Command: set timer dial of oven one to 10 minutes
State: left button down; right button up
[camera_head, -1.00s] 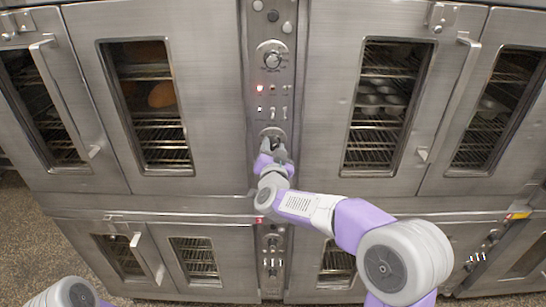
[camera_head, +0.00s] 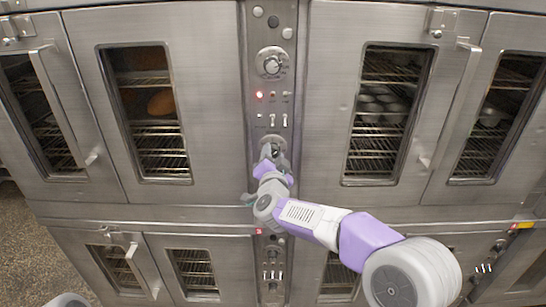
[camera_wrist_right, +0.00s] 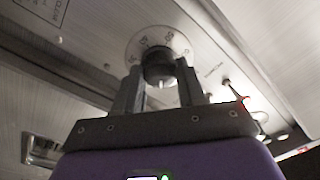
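The timer dial (camera_wrist_right: 160,68) of the upper oven is a dark round knob on a pale scale plate (camera_wrist_right: 139,43) with printed marks, seen close up in the right wrist view. My right gripper (camera_wrist_right: 160,76) has one finger on each side of this knob, and its fingertips appear to touch it. In the head view my right gripper (camera_head: 270,160) is at the lower dial of the control panel (camera_head: 261,120) between the oven doors, and it covers most of that dial. The pointer setting is too small to read. My left gripper is not in view.
Another round dial (camera_head: 272,63) sits higher on the panel, with a lit red lamp (camera_head: 259,95) and small switches (camera_head: 271,120) below it. Glass oven doors with upright handles (camera_head: 60,110) flank the panel. Lower ovens (camera_head: 197,275) stand beneath.

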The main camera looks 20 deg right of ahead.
jog(key=o, duration=0.4)
jog(key=shift+o, duration=0.2)
jog(key=v, duration=0.7)
jog(key=shift+s, duration=0.3)
jog(key=shift+a, duration=0.1)
